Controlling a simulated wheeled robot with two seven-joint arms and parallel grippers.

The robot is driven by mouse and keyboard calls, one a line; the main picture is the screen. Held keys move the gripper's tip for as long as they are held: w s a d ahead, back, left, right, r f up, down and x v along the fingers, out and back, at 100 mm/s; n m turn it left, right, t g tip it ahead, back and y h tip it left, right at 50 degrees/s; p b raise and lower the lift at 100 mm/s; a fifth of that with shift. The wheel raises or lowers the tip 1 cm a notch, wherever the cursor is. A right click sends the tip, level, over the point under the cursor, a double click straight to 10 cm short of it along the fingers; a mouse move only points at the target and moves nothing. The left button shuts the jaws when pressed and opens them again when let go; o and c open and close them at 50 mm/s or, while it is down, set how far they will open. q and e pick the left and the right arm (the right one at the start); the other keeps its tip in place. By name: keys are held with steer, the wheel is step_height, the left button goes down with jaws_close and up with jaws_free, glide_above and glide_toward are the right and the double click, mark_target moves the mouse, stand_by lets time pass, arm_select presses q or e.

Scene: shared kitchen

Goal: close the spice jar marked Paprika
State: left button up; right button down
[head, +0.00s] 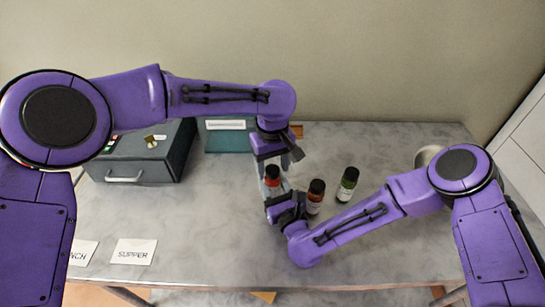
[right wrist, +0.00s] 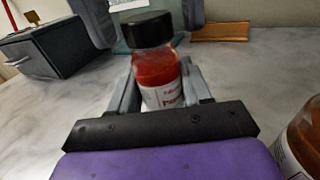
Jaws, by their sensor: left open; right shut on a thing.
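The Paprika jar (right wrist: 158,75) has red contents, a white label partly readable as "Papr", and a black cap (right wrist: 147,30) resting on its top. In the head view the jar (head: 272,182) is partly hidden between my grippers. My right gripper (right wrist: 160,88) is shut on the jar body, holding it roughly upright; it also shows in the head view (head: 272,200). My left gripper (head: 274,160) is open just above the jar. In the right wrist view its fingers (right wrist: 145,18) stand on either side of the cap. I cannot tell whether the cap is fully tightened.
A brown-red jar (head: 315,197) and a green jar (head: 348,184), both black-capped, stand right of my right gripper. A dark grey box (head: 140,165) and a teal box (head: 228,138) stand behind. A "SUPPER" card (head: 134,252) lies front left. The front middle of the table is clear.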

arm_select(q)
steer(key=c, duration=1.1)
steer(key=m, duration=2)
steer(key=shift+f+m, duration=0.1)
steer(key=shift+m, duration=0.3)
steer(key=m, duration=1)
steer(key=o, duration=1.3)
steer(key=shift+c, duration=0.2)
